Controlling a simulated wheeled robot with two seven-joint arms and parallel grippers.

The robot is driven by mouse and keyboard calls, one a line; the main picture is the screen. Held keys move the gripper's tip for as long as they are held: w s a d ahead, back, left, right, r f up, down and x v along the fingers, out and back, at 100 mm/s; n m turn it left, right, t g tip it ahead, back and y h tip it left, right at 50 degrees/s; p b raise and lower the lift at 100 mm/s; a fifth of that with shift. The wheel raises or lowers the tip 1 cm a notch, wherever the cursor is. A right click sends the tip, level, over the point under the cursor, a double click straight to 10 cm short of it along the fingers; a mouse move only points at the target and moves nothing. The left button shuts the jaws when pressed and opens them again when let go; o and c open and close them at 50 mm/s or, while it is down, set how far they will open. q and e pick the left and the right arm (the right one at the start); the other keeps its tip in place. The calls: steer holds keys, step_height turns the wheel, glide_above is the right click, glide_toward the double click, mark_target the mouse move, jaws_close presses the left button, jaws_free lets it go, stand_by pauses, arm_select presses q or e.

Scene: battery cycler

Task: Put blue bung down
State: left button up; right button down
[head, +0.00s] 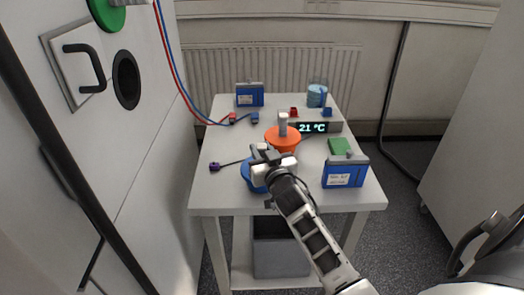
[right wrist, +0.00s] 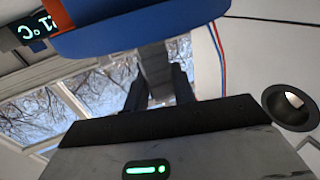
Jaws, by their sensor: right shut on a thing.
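The blue bung (head: 249,178) is a wide blue disc over the front left part of the white table, partly hidden under my right gripper (head: 262,155). In the right wrist view the bung's blue disc (right wrist: 140,35) fills the top. Its grey handle (right wrist: 155,70) stands between the two dark fingers of my right gripper (right wrist: 159,88), which are shut on it. I cannot tell whether the disc touches the table. My left gripper is not in view.
An orange bung (head: 282,141) with a grey handle sits just behind. A blue battery box (head: 345,174) stands front right and another (head: 249,96) at the back. A purple plug (head: 214,166) lies at left. A temperature display (head: 313,128) is behind. A round hole (head: 126,80) opens in the left wall.

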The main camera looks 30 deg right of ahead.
steer(key=shift+r, duration=0.1)
steer(key=c, duration=1.2)
jaws_free()
steer(key=shift+f, duration=0.2)
steer(key=shift+o, duration=0.2)
steer(key=shift+r, duration=0.15)
steer(key=v, duration=1.2)
steer(key=s+a+f+n+g+y, duration=0.5)
steer(key=s+a+f+g+y, duration=0.2)
steer(key=s+a+f, duration=0.8)
steer(key=shift+a+f+b, duration=0.3)
steer(key=shift+a+f, duration=0.55)
steer(key=shift+f, duration=0.05)
